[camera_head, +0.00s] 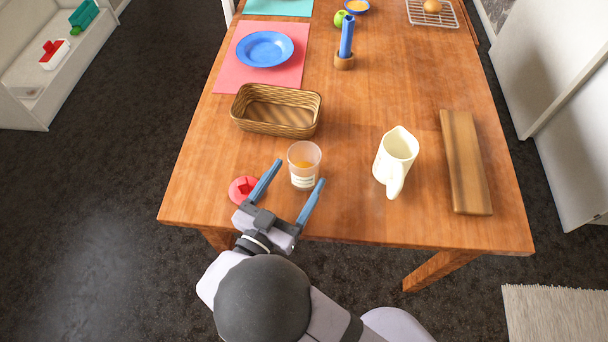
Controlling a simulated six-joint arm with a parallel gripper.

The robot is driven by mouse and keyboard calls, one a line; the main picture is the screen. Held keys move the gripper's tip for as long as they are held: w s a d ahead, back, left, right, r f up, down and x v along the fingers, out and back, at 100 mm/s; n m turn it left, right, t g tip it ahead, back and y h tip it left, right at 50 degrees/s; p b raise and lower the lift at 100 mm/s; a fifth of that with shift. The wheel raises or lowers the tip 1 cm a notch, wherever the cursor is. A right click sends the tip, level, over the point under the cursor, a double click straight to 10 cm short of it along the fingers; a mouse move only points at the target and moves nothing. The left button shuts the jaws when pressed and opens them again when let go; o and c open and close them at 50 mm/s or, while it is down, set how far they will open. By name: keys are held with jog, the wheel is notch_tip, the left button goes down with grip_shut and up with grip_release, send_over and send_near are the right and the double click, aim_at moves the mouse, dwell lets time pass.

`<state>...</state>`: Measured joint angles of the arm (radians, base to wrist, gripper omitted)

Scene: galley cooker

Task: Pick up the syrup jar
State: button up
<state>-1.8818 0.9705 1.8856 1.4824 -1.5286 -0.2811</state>
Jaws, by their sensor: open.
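The syrup jar (303,165) appears to be the clear cup-shaped jar with amber content low inside and a pale striped label. It stands upright near the front edge of the wooden table. My gripper (297,173) is open, with its two blue fingers reaching over the table from the front. The left finger ends just left of the jar and the right finger ends at its lower right. The jar stands between and slightly beyond the fingertips. I cannot tell whether either finger touches it.
A red round object (243,189) lies beside the left finger. A wicker basket (240,122) stands behind the jar, and a cream pitcher (396,158) stands to its right. A wooden board (464,160) lies farther right. The table (345,215) is clear between jar and pitcher.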

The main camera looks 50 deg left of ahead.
aim_at(310, 158)
jog(key=shift+s+d+f, duration=0.25)
jog(key=shift+s+f, duration=0.05)
jog(key=shift+s, duration=0.15)
jog(key=shift+p+x, duration=0.3)
jog(key=shift+x, duration=2.25)
jog(key=shift+r, duration=0.1)
jog(key=c, duration=1.3)
